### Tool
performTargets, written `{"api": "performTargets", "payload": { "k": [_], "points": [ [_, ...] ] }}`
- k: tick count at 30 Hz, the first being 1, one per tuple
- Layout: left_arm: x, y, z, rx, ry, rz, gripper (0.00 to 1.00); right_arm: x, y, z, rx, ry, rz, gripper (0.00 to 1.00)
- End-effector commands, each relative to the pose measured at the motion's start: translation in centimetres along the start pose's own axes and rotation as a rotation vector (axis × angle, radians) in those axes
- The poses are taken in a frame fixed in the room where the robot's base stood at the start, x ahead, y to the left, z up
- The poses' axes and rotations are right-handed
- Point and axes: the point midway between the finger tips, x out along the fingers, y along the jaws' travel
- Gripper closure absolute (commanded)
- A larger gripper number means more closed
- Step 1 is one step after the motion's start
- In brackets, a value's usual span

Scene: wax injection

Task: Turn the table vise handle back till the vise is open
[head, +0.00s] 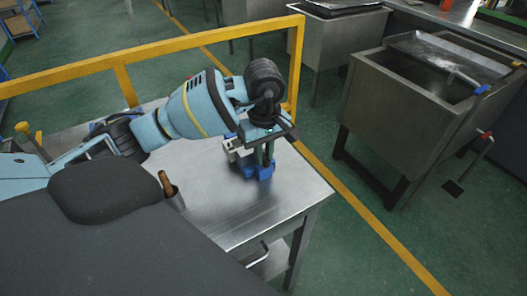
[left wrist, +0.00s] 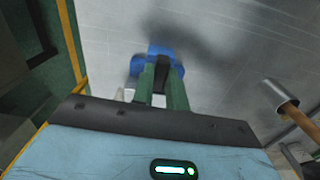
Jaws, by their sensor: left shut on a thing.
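The table vise (head: 257,171), blue with pale metal parts at its left, stands on the steel table. My left gripper (head: 266,153) reaches down over it from above, and its green fingers are shut at the vise handle. The left wrist view shows the fingertips (left wrist: 162,84) with a dark piece between them, in front of the blue vise body (left wrist: 160,50). The handle itself is mostly hidden by the fingers, and the gap between the vise jaws cannot be made out. My right gripper is not in view.
The steel table (head: 245,220) is bare in front of the vise. A tool with a wooden handle (head: 166,182) and metal head (left wrist: 272,92) is at the near left. A yellow rail (head: 200,47) runs behind the table. A steel sink (head: 400,120) stands at the right.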

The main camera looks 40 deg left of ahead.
Motion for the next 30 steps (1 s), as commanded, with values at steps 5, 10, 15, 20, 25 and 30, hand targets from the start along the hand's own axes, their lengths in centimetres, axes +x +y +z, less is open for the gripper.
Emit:
{"api": "performTargets", "payload": {
  "k": [5,10,15,20,25,30],
  "points": [
    [-0.1,0.0,0.0,-0.14,0.0,0.0,1.0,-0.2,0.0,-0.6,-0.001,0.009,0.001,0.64],
    [-0.2,0.0,0.0,-0.3,0.0,0.001,1.0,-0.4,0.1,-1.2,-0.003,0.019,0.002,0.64],
    [-0.2,0.0,0.0,-0.461,0.0,0.001,1.0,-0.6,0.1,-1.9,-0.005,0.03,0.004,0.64],
    [-0.2,0.0,0.0,-0.614,-0.001,0.0,1.0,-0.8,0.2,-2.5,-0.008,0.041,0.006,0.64],
    [-0.3,0.0,0.0,-0.776,-0.001,0.002,1.0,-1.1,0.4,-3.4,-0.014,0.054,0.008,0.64],
    [-0.3,0.0,0.1,-0.937,-0.001,0.002,1.0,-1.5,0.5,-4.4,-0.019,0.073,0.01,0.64]
  ]
}}
